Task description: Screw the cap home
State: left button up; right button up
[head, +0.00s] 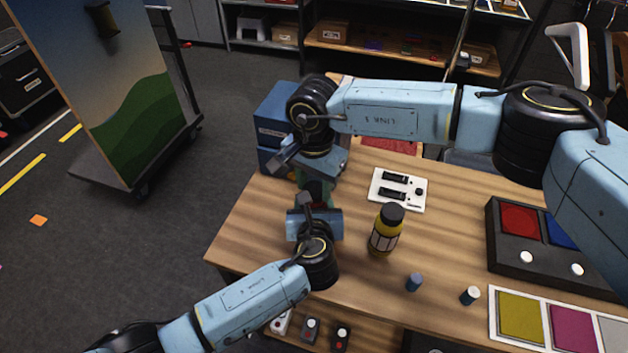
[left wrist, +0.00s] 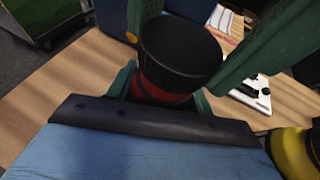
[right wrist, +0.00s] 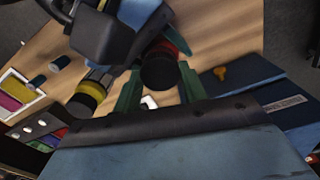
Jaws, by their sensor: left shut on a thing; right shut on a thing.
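A red bottle (left wrist: 160,92) with a black cap (left wrist: 182,48) is between my two grippers above the table's left part. My left gripper (head: 315,204) is shut on the bottle's body from the near side. My right gripper (head: 318,178) comes from the far side, and its green fingers are shut around the cap, which shows in the right wrist view (right wrist: 160,72). The cap sits over the bottle's top, in line with it; I cannot tell whether a gap is left between them. In the head view the grippers hide most of both.
A yellow bottle with a dark cap (head: 385,230) stands close to the right of my grippers. A blue box (head: 274,112) stands behind.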

jog(key=shift+f, duration=0.6)
dwell(0.3)
jog(key=o, duration=0.9)
jog(key=shift+r, duration=2.3)
jog(key=shift+c, duration=0.2)
jog(key=n, duration=0.2)
jog(key=shift+a+r+n, duration=0.1)
jog(key=shift+r+n, duration=0.25)
jog(key=shift+n, duration=0.05)
jog(key=n, duration=0.1)
jog(key=r+n, duration=0.1)
jog(key=n, duration=0.3)
jog(key=r+n, duration=0.1)
jog(key=n, duration=0.3)
jog(key=shift+r, duration=0.25)
